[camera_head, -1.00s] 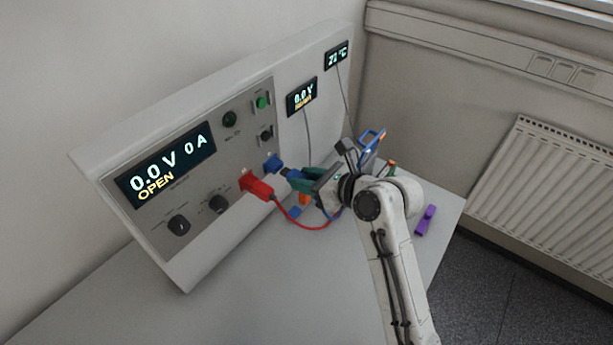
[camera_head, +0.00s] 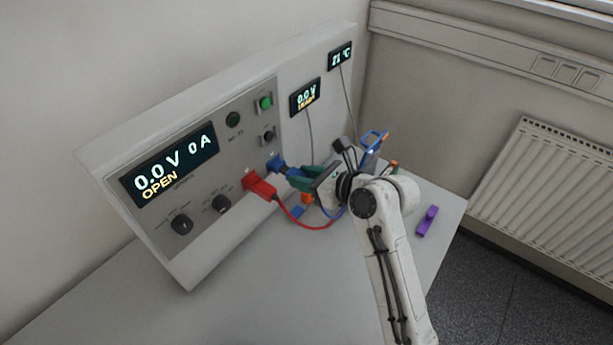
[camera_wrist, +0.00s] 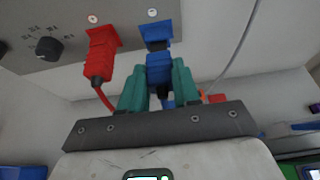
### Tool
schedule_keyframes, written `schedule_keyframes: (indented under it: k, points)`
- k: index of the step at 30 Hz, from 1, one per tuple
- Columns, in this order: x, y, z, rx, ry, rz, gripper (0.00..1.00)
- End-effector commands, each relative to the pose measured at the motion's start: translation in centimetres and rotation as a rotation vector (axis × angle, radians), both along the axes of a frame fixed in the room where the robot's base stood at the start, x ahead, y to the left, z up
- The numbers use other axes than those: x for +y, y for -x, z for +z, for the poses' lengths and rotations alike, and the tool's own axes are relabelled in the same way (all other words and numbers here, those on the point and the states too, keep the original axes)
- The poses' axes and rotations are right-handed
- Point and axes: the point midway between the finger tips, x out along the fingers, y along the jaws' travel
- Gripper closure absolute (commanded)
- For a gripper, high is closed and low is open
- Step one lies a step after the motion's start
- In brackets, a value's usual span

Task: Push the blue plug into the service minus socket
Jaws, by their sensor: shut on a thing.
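The blue socket (camera_head: 274,162) is on the grey panel of the cycler, beside the red one. My gripper (camera_head: 303,179) has teal fingers shut on the blue plug (camera_head: 293,173), which points at the blue socket. In the wrist view the blue plug (camera_wrist: 159,68) is between the teal fingers (camera_wrist: 160,82), in line with the blue socket (camera_wrist: 156,33). A narrow dark band shows between the plug's body and the socket; whether the plug's tip is inside, I cannot tell. The plug's rear is partly hidden by the fingers.
A red plug (camera_head: 261,187) with a red cable sits in the red socket close by. The display (camera_head: 171,165) reads 0.0 V, 0 A, OPEN. A blue-handled tool (camera_head: 374,143) is behind my gripper, and a purple object (camera_head: 427,221) lies at the table's right edge. The front table is clear.

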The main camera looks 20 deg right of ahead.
Motion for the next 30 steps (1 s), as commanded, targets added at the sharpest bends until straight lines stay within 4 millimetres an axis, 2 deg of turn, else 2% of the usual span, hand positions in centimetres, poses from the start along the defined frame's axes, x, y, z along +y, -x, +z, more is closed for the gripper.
schedule_keyframes:
  k: [30]
  points:
    - [0.41, -0.54, 0.04, -0.001, 0.000, 0.000, 0.95]
